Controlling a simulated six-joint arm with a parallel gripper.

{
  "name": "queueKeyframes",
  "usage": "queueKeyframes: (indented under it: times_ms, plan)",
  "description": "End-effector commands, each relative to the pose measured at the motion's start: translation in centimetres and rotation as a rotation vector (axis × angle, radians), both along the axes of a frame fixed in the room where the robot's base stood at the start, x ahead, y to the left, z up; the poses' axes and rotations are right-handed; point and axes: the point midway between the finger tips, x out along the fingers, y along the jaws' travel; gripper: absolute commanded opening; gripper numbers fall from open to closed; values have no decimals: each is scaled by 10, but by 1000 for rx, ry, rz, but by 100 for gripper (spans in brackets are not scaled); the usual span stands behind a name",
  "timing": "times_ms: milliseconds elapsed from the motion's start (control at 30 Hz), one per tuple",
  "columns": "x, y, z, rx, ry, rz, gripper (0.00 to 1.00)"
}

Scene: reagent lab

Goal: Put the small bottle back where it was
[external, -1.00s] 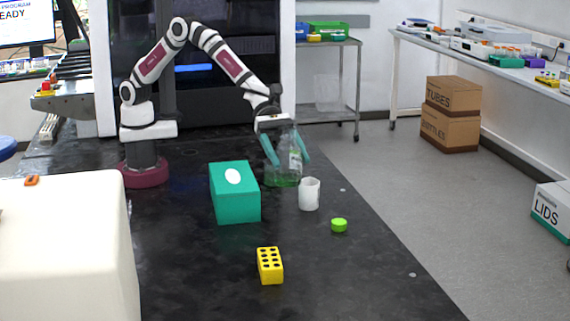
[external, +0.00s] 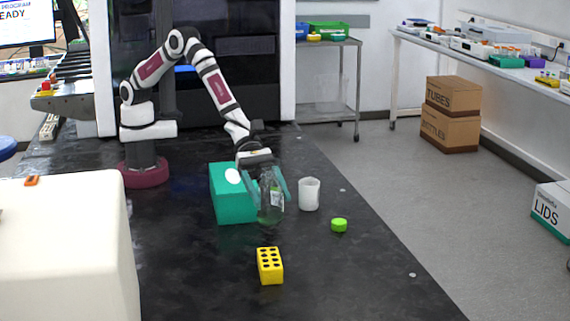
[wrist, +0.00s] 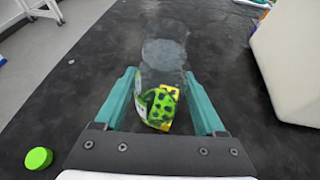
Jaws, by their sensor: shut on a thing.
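The small bottle (external: 271,199) is clear glass with a pale label. My gripper (external: 268,190) is shut on it and holds it roughly upright, beside the right face of the teal box. In the wrist view the bottle (wrist: 163,62) stands between the two teal fingers of my gripper (wrist: 163,100). The yellow rack shows through its glass there. I cannot tell whether the bottle's base touches the bench.
The teal box (external: 228,207) is close on the left of the bottle. A white beaker (external: 309,194) stands to its right, with a green cap (external: 339,225) on the bench in front. A yellow rack (external: 270,266) lies nearer the camera. The black bench (external: 350,285) is clear at the front right.

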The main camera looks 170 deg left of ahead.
Motion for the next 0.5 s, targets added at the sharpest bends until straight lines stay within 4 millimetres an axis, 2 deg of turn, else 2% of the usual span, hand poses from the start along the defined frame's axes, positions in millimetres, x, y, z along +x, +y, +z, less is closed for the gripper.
queueKeyframes:
  times_ms: [400,500]
  plan:
    - [-8,88,-53,2,0,1,0]
    - [-8,102,-61,1,-1,1,0]
